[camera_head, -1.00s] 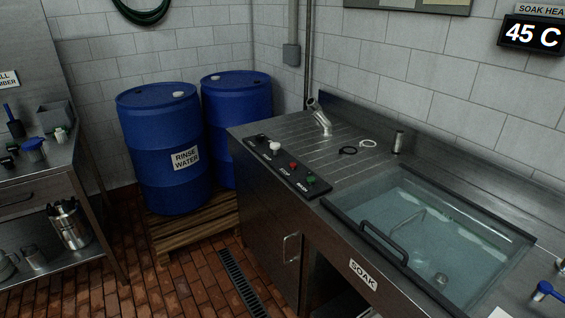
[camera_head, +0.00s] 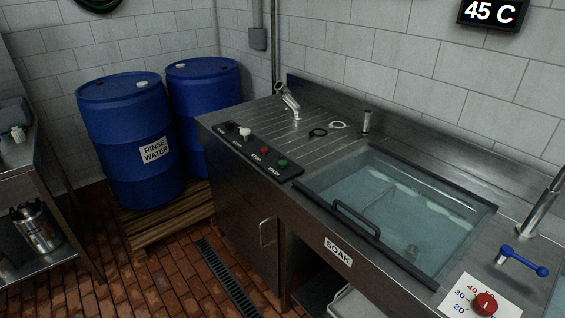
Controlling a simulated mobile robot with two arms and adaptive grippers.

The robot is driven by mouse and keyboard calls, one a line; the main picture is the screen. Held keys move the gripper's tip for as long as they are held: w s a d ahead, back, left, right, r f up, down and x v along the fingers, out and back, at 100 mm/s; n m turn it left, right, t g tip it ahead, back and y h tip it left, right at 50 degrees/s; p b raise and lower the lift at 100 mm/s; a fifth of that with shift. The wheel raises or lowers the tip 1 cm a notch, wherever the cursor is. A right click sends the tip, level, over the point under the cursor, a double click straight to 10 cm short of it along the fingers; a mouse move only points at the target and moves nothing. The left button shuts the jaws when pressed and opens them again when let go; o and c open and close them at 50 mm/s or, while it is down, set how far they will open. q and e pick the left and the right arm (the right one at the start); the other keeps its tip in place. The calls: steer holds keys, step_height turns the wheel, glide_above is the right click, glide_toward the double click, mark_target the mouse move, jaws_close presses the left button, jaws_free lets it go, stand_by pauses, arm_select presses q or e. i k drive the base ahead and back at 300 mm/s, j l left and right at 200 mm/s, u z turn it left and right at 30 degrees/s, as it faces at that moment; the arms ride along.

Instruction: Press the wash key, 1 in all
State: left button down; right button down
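The wash key is the green button (camera_head: 283,162) at the right end of the black control panel (camera_head: 257,157), on the front left of the steel sink counter. The label by it looks like "WASH". To its left on the panel are a red button (camera_head: 264,150) labelled "STOP", a white knob (camera_head: 245,134) and a black knob (camera_head: 231,126). Neither of my grippers is in view.
A water-filled soak basin (camera_head: 398,215) with a black rim and handle lies right of the panel. A faucet (camera_head: 290,104) stands behind the panel. A red dial (camera_head: 485,303) and blue lever (camera_head: 524,261) are at the right. Blue barrels (camera_head: 128,183) stand left, with brick floor before the counter.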

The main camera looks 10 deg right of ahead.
mark_target(281, 164)
steer(key=i+j+z, duration=0.1)
steer(key=i+j, duration=0.15)
steer(key=i+j+z, duration=0.1)
steer(key=j, duration=0.35)
steer(key=i+j+z, duration=0.15)
steer(key=i+j, duration=0.2)
steer(key=i+j+z, duration=0.1)
steer(key=j, duration=0.3)
steer(key=i+j+z, duration=0.1)
steer(key=i+j, duration=0.2)
steer(key=j, duration=0.15)
steer(key=i+j+z, duration=0.1)
steer(key=j, duration=0.3)
steer(key=i+j+z, duration=0.1)
steer(key=j, duration=0.35)
steer(key=i+j+z, duration=0.15)
steer(key=j, duration=0.3)
steer(key=i, duration=0.1)
